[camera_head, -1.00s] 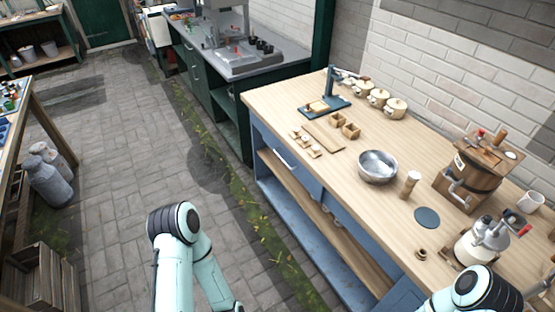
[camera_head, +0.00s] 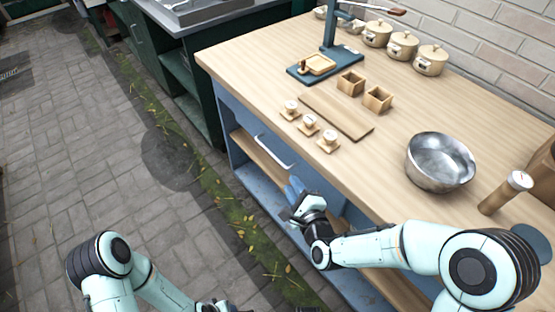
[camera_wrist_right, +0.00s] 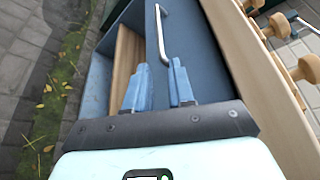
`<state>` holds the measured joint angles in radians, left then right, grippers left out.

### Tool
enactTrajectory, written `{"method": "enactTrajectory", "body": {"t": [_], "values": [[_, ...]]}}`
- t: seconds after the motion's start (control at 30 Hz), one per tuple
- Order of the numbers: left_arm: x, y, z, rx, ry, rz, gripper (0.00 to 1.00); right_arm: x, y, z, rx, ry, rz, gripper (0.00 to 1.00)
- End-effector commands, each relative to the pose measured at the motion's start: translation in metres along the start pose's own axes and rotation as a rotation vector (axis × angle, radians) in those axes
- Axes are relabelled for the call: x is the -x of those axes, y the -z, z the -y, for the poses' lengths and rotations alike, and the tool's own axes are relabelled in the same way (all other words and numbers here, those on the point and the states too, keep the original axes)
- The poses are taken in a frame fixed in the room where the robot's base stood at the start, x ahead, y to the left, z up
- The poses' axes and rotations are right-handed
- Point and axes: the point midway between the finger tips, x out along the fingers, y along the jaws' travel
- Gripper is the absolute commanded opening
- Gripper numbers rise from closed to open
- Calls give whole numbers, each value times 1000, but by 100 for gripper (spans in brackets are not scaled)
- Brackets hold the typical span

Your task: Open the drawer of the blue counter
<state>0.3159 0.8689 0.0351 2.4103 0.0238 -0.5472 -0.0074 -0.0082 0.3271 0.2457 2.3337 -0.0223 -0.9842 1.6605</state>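The blue counter (camera_head: 225,125) has a light wooden top and a blue drawer front (camera_head: 248,122) with a silver bar handle (camera_head: 275,152). The drawer looks shut. My right gripper (camera_head: 295,187) is in front of the counter, just below and to the right of the handle. In the right wrist view, its two blue fingers (camera_wrist_right: 159,68) are apart with nothing between them. The handle (camera_wrist_right: 160,35) lies just beyond the fingertips, its near end lined up with the gap; contact is not visible.
On the counter top are a cutting board (camera_head: 336,115), small wooden boxes (camera_head: 377,98), a metal bowl (camera_head: 440,162), a shaker (camera_head: 506,192) and several lidded pots (camera_head: 430,60). An open shelf (camera_head: 262,160) lies below the drawer. Paved floor (camera_head: 90,150) at left is clear.

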Motion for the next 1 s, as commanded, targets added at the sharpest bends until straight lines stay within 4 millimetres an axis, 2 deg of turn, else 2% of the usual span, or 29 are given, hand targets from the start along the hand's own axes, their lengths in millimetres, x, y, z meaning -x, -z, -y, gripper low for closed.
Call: {"method": "enactTrajectory", "body": {"t": [0.17,0.4,0.6,0.8,1.0], "values": [[-2,4,1,1,0,-12,43,-23,-1,1,-5,2,1,23],[-8,13,3,3,2,-38,43,-75,-1,-1,-4,0,1,23],[-13,20,5,4,4,-56,43,-110,0,-1,-3,-1,0,23],[-15,23,6,5,4,-67,43,-127,0,0,-3,-1,-1,23],[-15,24,6,5,4,-70,43,-131,0,0,-2,-2,-1,23]]}}
